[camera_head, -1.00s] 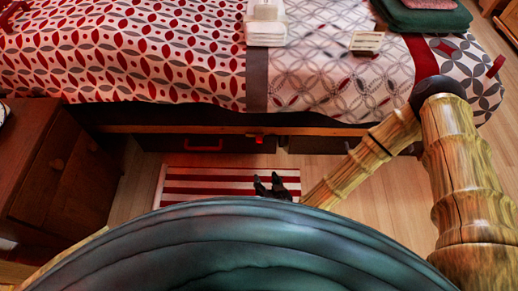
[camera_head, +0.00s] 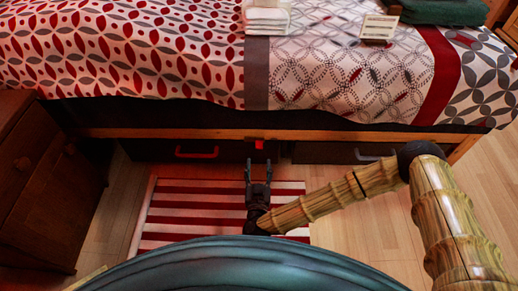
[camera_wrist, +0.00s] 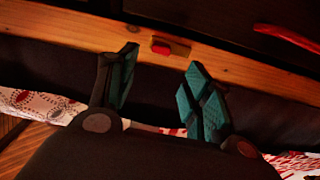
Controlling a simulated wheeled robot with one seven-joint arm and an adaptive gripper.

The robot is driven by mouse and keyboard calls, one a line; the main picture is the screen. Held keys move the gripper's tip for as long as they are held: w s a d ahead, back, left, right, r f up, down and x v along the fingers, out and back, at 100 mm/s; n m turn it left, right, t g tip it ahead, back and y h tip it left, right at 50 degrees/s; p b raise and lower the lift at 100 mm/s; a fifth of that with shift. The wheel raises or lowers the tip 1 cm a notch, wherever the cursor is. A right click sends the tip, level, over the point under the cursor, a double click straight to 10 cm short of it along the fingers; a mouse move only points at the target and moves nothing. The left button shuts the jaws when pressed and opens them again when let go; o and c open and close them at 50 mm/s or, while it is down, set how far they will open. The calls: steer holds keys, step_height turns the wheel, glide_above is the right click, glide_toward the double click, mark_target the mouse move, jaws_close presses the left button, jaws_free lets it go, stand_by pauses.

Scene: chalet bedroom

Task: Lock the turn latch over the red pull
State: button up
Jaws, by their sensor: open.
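The small red turn latch (camera_head: 259,144) sits on the wooden bed rail at the upper right of the left drawer. It also shows in the wrist view (camera_wrist: 171,45), on the rail beyond my fingertips; its exact turn is hard to tell. The red pull (camera_head: 197,152) is on the dark left drawer front, left of the latch. In the wrist view the red pull (camera_wrist: 288,38) is at the upper right. My gripper (camera_head: 258,166) is open and empty, its fingers pointing at the bed just below the latch. The fingers (camera_wrist: 162,62) are spread, apart from the latch.
A second dark drawer with a grey pull (camera_head: 374,156) lies to the right. A red-and-white striped rug (camera_head: 190,205) covers the floor under my gripper. A wooden cabinet (camera_head: 50,190) stands at the left. The patterned bedspread (camera_head: 150,50) hangs above the rail.

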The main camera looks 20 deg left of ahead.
mark_target(259, 149)
steer(key=b+x, duration=0.4)
steer(key=x, duration=0.4)
steer(key=shift+w+a+f, duration=0.1)
steer(key=shift+w+f, duration=0.1)
steer(key=shift+w, duration=0.1)
steer(key=shift+w+a+r, duration=0.15)
steer(key=shift+w+a, duration=0.05)
steer(key=shift+w, duration=0.5)
steer(key=c, duration=1)
